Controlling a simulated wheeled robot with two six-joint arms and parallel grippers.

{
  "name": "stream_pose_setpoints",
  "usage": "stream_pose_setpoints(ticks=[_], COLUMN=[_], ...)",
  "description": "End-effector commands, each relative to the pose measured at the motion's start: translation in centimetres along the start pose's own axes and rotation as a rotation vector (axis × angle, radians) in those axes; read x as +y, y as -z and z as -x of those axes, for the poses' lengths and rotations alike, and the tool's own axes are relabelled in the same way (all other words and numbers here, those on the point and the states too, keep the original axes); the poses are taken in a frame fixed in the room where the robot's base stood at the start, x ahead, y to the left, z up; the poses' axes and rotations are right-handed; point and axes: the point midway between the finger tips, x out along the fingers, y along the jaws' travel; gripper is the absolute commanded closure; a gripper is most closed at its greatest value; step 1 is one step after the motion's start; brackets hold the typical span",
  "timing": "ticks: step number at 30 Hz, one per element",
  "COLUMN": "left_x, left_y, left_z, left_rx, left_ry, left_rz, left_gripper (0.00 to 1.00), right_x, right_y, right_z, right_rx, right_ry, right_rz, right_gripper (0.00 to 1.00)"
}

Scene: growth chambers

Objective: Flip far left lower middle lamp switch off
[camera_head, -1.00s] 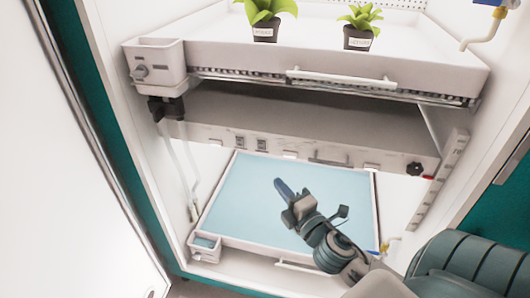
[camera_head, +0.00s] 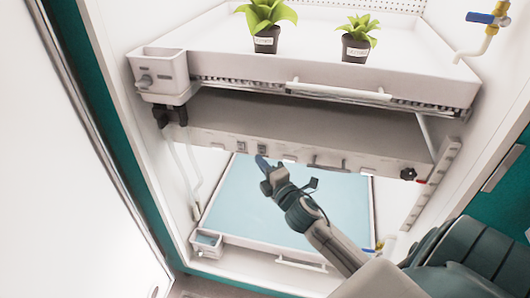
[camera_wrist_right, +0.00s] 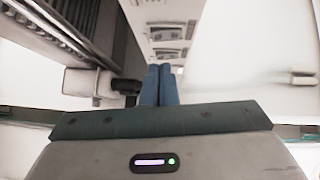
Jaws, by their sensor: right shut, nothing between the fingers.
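The lamp fixture (camera_head: 300,136) runs under the upper shelf. Two small switches sit on its front edge, a left switch (camera_head: 241,147) and a right switch (camera_head: 262,149). The wrist view shows two switch plates, one farther up the picture (camera_wrist_right: 167,33) and one nearer the fingers (camera_wrist_right: 168,53). Their on or off positions are too small to tell. My right gripper (camera_head: 262,162) is shut and empty, its blue fingertips just below the right switch in the head view. The shut fingers (camera_wrist_right: 158,85) also show in the wrist view, pointing at the switch strip. Contact cannot be told. My left gripper is not in view.
The upper tray (camera_head: 330,68) holds two potted plants (camera_head: 265,38) (camera_head: 356,46). A lower tray with a blue surface (camera_head: 300,200) lies below my right arm. A black knob (camera_head: 408,174) is at the fixture's right end. Tubes (camera_head: 190,170) hang at the left.

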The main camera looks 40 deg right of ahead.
Motion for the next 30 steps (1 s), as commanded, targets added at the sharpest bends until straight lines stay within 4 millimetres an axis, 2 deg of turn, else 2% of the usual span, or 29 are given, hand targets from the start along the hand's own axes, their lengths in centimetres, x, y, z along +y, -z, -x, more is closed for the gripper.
stream_pose_setpoints(ticks=[3, 7, 20, 30], left_x=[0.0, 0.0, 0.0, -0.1], left_y=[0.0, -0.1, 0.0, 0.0], left_z=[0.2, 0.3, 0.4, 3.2], left_rx=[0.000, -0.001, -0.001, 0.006], left_ry=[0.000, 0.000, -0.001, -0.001], left_rz=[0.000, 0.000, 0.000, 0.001], left_gripper=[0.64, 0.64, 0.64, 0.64], right_x=[0.0, -0.1, -0.1, 0.4], right_y=[-1.2, -1.8, -2.0, -2.4], right_z=[-1.1, -1.7, -1.8, -2.3], right_rx=[0.000, 0.000, 0.000, 0.000], right_ry=[0.001, 0.001, 0.002, 0.046], right_rz=[0.004, 0.003, 0.000, -0.044], right_gripper=[1.00, 1.00, 1.00, 1.00])
